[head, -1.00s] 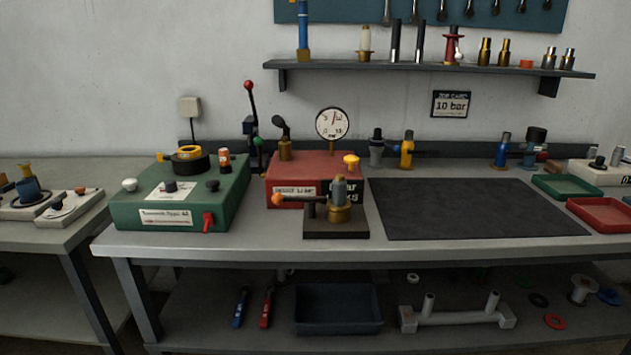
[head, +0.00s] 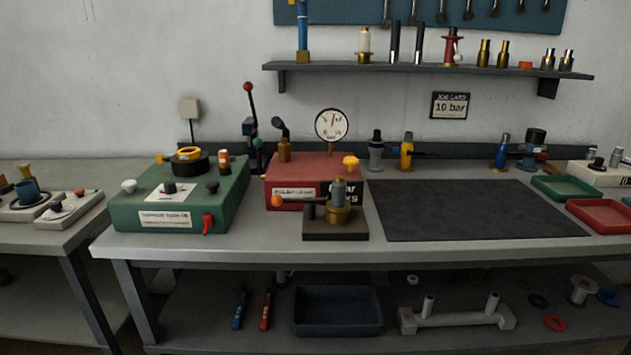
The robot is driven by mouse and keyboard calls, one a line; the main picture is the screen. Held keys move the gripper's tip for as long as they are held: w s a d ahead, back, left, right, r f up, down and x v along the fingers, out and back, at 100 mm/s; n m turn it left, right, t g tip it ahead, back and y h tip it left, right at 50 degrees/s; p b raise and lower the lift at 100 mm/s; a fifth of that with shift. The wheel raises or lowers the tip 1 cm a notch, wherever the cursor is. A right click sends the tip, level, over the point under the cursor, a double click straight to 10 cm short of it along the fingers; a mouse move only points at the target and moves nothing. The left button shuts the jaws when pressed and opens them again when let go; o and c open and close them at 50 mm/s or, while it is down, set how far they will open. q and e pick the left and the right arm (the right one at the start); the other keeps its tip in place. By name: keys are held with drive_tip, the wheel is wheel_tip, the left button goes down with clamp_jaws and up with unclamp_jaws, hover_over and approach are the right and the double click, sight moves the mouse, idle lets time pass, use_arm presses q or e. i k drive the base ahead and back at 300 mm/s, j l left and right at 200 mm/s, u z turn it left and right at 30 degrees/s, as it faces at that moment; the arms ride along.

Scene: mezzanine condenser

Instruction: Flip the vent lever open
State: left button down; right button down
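No lever has a readable label naming it the vent lever. A small red lever (head: 208,223) hangs down on the front right of the green box (head: 128,212). A lever with an orange ball end (head: 277,201) sticks out left from a brass and grey fitting (head: 340,205) on a dark block, in front of the red box (head: 300,170). A tall black lever with a red ball top (head: 248,87) stands upright behind, between the two boxes. A yellow knob (head: 350,162) sits on the red box. Neither of my grippers is in view.
A round gauge (head: 331,125) stands behind the red box. A dark mat (head: 470,208) covers the bench's clear right half. Green (head: 562,188) and red (head: 600,216) trays lie at the right.

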sight(258, 143)
drive_tip(key=j+z, duration=0.15)
drive_tip(key=z, duration=0.2)
drive_tip(key=j+z, duration=0.15)
drive_tip(key=z, duration=0.2)
drive_tip(key=j+z, duration=0.15)
drive_tip(key=z, duration=0.2)
drive_tip(key=j+z, duration=0.25)
drive_tip(key=j, duration=0.2)
drive_tip(key=k+j+z, duration=0.1)
drive_tip(key=j+z, duration=0.15)
drive_tip(key=j, duration=0.2)
drive_tip(key=k+j, duration=0.1)
drive_tip(key=j, duration=0.3)
drive_tip(key=k+j+z, duration=0.1)
drive_tip(key=j, duration=0.3)
drive_tip(key=k+j, duration=0.1)
drive_tip(key=j, duration=0.3)
drive_tip(key=k+j, duration=0.15)
drive_tip(key=j, duration=0.25)
drive_tip(key=i+z, duration=0.05)
